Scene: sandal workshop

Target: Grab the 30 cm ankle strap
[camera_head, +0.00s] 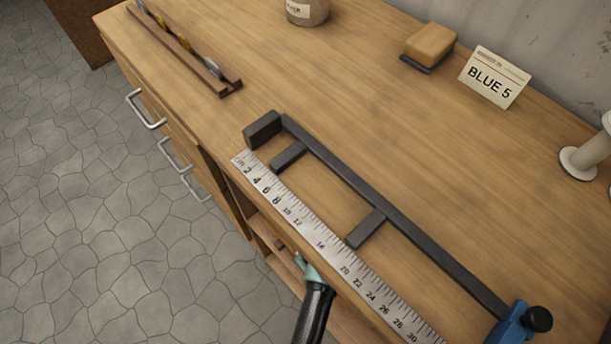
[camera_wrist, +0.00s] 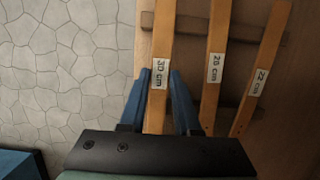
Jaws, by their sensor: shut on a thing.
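The 30 cm ankle strap (camera_wrist: 161,38) is a tan strip with a white "30 cm" label, running up the middle of the wrist view. My gripper (camera_wrist: 160,88) has its two blue fingers on either side of this strap at the label, shut on it. The strap's lower end is hidden behind my gripper's black body. The 26 cm strap (camera_wrist: 216,40) and the 22 cm strap (camera_wrist: 264,60) lie to its right, outside the fingers. In the head view the straps cannot be made out clearly.
Wooden crossbars (camera_wrist: 236,112) lie behind the straps. The bench (camera_head: 360,100) carries a steel ruler (camera_head: 318,232) beside a dark measuring frame (camera_head: 350,178), a slotted wooden rack (camera_head: 185,50), a brush-like block (camera_head: 430,44) and a "BLUE 5" card (camera_head: 494,78). Drawer handles (camera_head: 145,110) jut out at left.

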